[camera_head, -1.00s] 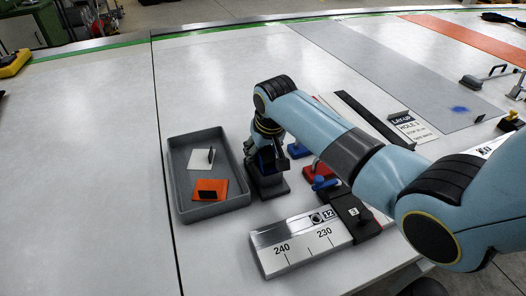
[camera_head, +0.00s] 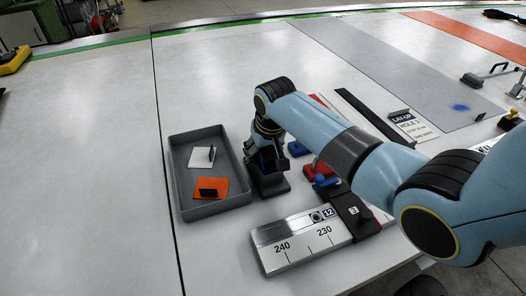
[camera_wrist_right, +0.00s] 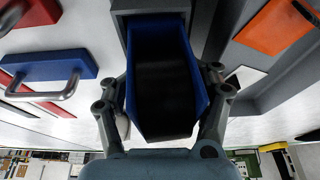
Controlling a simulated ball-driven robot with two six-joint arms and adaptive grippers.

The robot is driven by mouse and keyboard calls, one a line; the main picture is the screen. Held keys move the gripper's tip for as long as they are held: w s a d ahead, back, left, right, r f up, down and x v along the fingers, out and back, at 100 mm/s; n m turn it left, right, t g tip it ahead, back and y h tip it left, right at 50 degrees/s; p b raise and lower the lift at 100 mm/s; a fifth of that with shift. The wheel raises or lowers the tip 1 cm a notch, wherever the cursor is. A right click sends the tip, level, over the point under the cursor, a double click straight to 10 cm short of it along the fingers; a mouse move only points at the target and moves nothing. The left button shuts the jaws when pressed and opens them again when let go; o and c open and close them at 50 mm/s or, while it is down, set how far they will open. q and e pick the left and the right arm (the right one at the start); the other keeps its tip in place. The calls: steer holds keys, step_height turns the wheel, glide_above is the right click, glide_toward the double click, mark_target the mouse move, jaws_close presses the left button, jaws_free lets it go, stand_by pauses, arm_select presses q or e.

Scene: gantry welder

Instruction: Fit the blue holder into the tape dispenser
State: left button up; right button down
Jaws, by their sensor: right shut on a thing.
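My right gripper (camera_head: 270,146) is shut on the blue holder (camera_head: 266,160), right of the grey tray. In the right wrist view the blue holder (camera_wrist_right: 160,75) is a blue-rimmed box with a dark inside, and the two fingers of my right gripper (camera_wrist_right: 162,97) press on its sides. The dark tape dispenser (camera_head: 272,188) stands on the table directly under the holder in the head view. Its grey body (camera_wrist_right: 165,5) shows at the top of the wrist view, against the holder's far end. How deep the holder sits in it is hidden. My left gripper is not in view.
The grey tray (camera_head: 208,212) holds a white piece (camera_head: 202,157) and an orange piece (camera_head: 210,190). Blue and red handled blocks (camera_head: 318,167) stand close on the right. A ruler block (camera_head: 300,243) lies in front.

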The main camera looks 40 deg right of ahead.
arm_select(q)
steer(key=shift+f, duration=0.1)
arm_select(e)
steer(key=shift+s+a+f+g, duration=0.1)
steer(key=shift+s+f+g, duration=0.2)
steer(key=shift+s+f, duration=0.5)
steer(key=c, duration=0.9)
jaws_free()
steer(key=shift+w+f, duration=0.1)
steer(key=shift+w, duration=0.1)
steer(key=o, duration=0.4)
steer(key=shift+w+f, duration=0.15)
steer(key=shift+w, duration=0.05)
steer(key=o, duration=0.5)
steer(key=shift+s+r, duration=0.2)
steer(key=shift+s, duration=0.05)
steer(key=shift+c, duration=0.2)
steer(key=shift+w, duration=0.1)
steer(key=shift+d, duration=0.2)
